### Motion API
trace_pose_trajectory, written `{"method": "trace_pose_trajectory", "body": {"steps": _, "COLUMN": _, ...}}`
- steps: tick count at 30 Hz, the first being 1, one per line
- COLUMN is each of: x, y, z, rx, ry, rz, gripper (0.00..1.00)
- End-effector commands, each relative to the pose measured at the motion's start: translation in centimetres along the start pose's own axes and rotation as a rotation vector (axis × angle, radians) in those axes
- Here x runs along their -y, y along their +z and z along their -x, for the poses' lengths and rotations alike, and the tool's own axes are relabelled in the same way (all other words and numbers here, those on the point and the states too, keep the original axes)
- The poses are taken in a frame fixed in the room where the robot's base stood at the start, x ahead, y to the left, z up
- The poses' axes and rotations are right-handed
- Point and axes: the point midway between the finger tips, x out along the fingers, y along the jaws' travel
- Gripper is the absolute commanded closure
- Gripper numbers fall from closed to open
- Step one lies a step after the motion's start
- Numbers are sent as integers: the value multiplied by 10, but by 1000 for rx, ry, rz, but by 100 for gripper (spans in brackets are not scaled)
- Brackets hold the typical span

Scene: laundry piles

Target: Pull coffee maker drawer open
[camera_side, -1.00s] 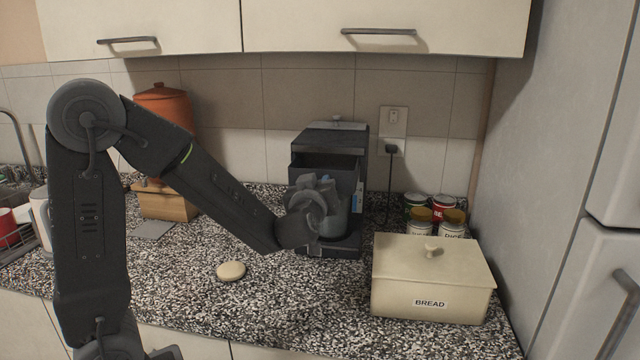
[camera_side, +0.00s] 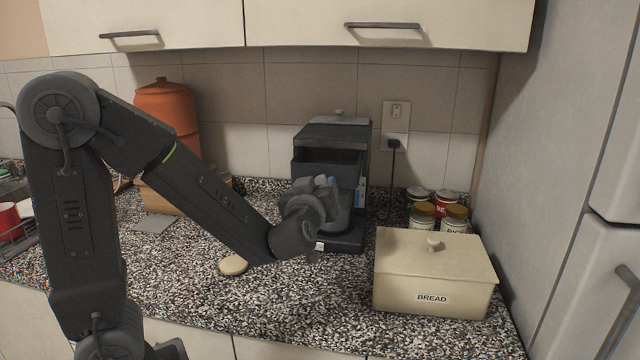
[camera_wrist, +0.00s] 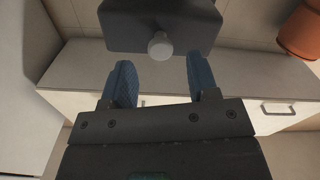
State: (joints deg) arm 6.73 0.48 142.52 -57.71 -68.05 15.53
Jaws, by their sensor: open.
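The dark grey coffee maker (camera_side: 333,137) stands at the back of the counter against the tiled wall. Its upper drawer (camera_side: 310,170) sticks out toward the front, with its dark interior showing from above. My gripper (camera_side: 327,186) is in front of the drawer and hides part of its face and the lower part of the machine. In the wrist view, a dark front with a round grey knob (camera_wrist: 160,46) shows at the top. My gripper's two blue-padded fingers (camera_wrist: 161,68) are spread apart, one on each side below the knob, and no contact with it shows.
A cream bread box (camera_side: 435,275) stands at the right front, with several cans (camera_side: 421,217) behind it. A pale round object (camera_side: 233,265) lies on the counter at the left front. An orange pot (camera_side: 166,108) stands back left. The fridge (camera_side: 560,180) borders the right.

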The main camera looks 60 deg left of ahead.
Motion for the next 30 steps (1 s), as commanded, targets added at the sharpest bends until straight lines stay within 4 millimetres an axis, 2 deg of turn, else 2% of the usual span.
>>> {"method": "trace_pose_trajectory", "body": {"steps": 3, "x": -1, "y": 0, "z": 18, "rx": 0, "ry": 5, "rz": 0, "gripper": 46}}
{"method": "trace_pose_trajectory", "body": {"steps": 7, "x": 0, "y": 0, "z": 27, "rx": 0, "ry": 1, "rz": -1, "gripper": 46}}
{"method": "trace_pose_trajectory", "body": {"steps": 23, "x": -2, "y": 0, "z": 30, "rx": 8, "ry": 11, "rz": 5, "gripper": 46}}
{"method": "trace_pose_trajectory", "body": {"steps": 26, "x": -10, "y": -1, "z": 32, "rx": 57, "ry": 70, "rz": 27, "gripper": 46}}
{"method": "trace_pose_trajectory", "body": {"steps": 30, "x": -36, "y": -1, "z": 46, "rx": 204, "ry": 247, "rz": 62, "gripper": 46}}
